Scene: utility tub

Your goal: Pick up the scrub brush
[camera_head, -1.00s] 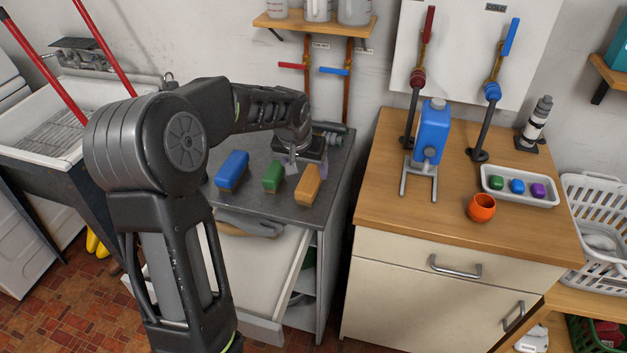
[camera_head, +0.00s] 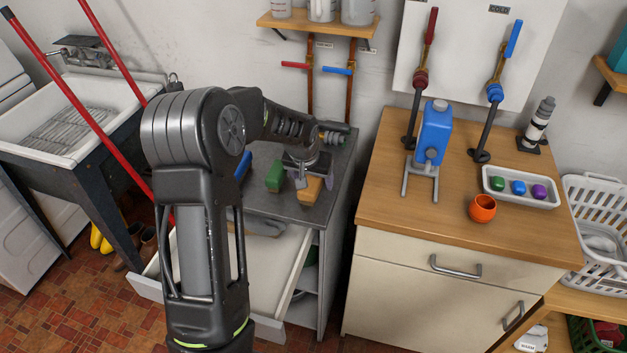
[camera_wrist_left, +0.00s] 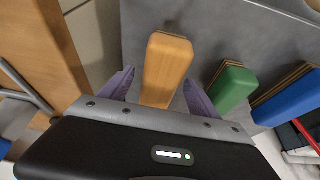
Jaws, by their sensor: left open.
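Three blocky brushes stand in a row on the grey counter (camera_head: 262,206). One has an orange-tan wooden top (camera_head: 309,193), one a green top (camera_head: 275,177), and one a blue top (camera_head: 243,165), partly hidden by my arm. My left gripper (camera_head: 314,181) is open over the orange-tan brush. In the left wrist view, the orange-tan brush (camera_wrist_left: 167,62) lies lengthwise between the two spread fingers (camera_wrist_left: 158,88), with a gap on each side. The green brush (camera_wrist_left: 232,88) and the blue brush (camera_wrist_left: 288,98) are to its right there. My right gripper is not in view.
An open drawer (camera_head: 283,262) with grey cloth juts out below the counter. A sink (camera_head: 75,115) is at the left.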

